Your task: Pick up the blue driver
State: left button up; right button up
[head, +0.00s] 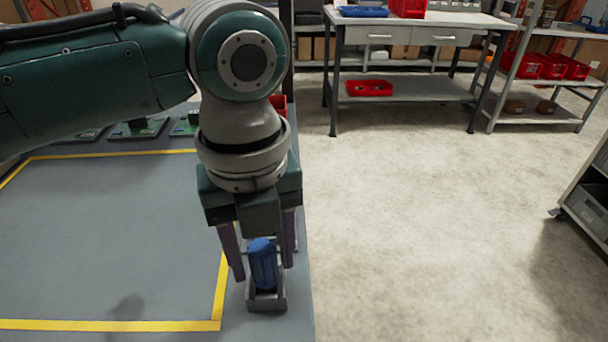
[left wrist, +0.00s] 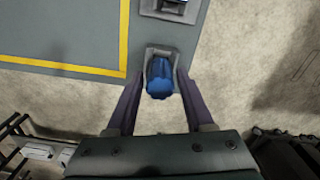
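The blue driver (head: 262,263) stands upright in a small grey holder (head: 267,301) near the right edge of the grey table. My left gripper (head: 264,265) points down over it, with its purple fingers apart on either side of the driver. In the left wrist view the driver (left wrist: 160,78) lies between the open fingertips (left wrist: 160,80), with the holder (left wrist: 168,54) around it. Whether the fingers touch the driver is hard to tell. My right gripper is not in view.
The table (head: 110,240) carries a yellow outline and is mostly bare. Green boards (head: 138,128) lie at its back. Another grey holder (left wrist: 172,10) shows in the left wrist view. A workbench (head: 400,85) and shelves stand beyond open floor.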

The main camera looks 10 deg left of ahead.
pick_arm(q)
grip_shut()
jog(key=shift+r, duration=0.1)
dwell(0.4)
notch_tip(320, 180, up, 20)
jog(key=p, duration=0.2)
dwell(0.3)
jog(key=shift+c, duration=1.7)
grip_release()
grip_shut()
